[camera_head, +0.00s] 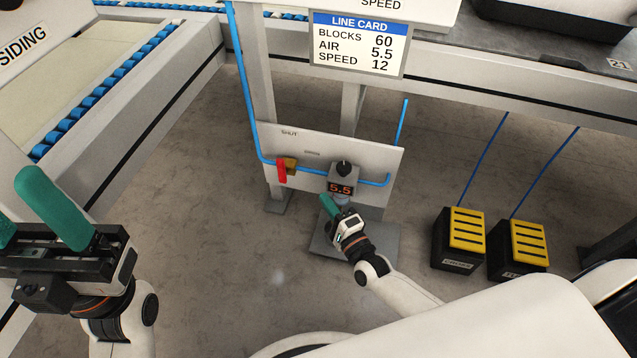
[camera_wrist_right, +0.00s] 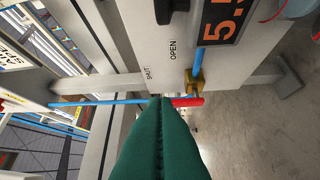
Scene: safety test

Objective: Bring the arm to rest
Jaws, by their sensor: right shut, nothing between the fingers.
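My right arm reaches in from the lower right of the head view. Its gripper (camera_head: 327,203) is shut and empty, just below the air regulator (camera_head: 352,178), whose display reads 5.5. In the right wrist view its green fingers (camera_wrist_right: 160,105) are pressed together, pointing toward the valve's red lever (camera_wrist_right: 187,102); I cannot tell whether they touch it. In the head view the red lever (camera_head: 282,170) hangs down beside its brass valve body (camera_head: 292,165), left of the gripper. My left gripper (camera_head: 18,200) is at the left edge with its green fingers apart and nothing visible between them.
A white panel (camera_head: 325,150) carries the valve and a blue air pipe (camera_head: 313,171). A line card (camera_head: 359,45) lists blocks 60, air 5.5, speed 12. Two black and yellow pedals (camera_head: 466,229) (camera_head: 529,243) stand on the floor at right. Conveyors border the left and back.

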